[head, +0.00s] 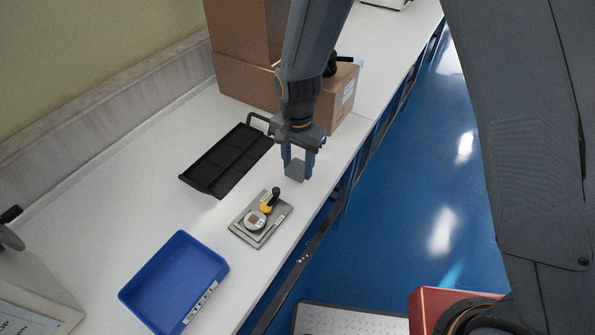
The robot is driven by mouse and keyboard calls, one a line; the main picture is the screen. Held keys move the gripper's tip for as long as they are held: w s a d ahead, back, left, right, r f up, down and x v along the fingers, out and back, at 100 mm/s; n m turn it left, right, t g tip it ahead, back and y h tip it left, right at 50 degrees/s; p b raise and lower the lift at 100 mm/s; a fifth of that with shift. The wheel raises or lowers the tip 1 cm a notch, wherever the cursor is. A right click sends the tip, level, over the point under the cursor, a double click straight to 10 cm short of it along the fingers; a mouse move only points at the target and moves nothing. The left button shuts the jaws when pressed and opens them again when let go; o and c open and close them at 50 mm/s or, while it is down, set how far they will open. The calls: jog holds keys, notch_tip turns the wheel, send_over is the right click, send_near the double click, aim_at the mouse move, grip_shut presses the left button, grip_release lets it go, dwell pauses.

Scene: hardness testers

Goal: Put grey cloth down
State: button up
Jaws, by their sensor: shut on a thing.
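My gripper (298,166) points down over the white bench, to the right of the black tray. It is shut on a small grey cloth (296,170), which looks like a folded block between the two blue-grey fingers. The cloth is close to the bench top near its right edge; I cannot tell whether it touches the surface. The fingers hide part of its sides.
A grey plate (243,232) with a round gauge and a yellow-black handle lies just below the gripper. A black compartment tray (225,160) is to the left. A blue bin (176,262) sits lower left. Cardboard boxes (240,88) stand behind the arm.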

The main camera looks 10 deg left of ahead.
aim_at(298, 167)
jog(key=shift+f+p, duration=0.35)
jog(key=shift+f, duration=1.3)
jog(key=shift+f, duration=0.15)
jog(key=o, duration=1)
notch_tip(298, 167, up, 12)
jog(key=b, duration=0.3)
jog(key=shift+r, duration=0.2)
jog(key=shift+d, duration=0.1)
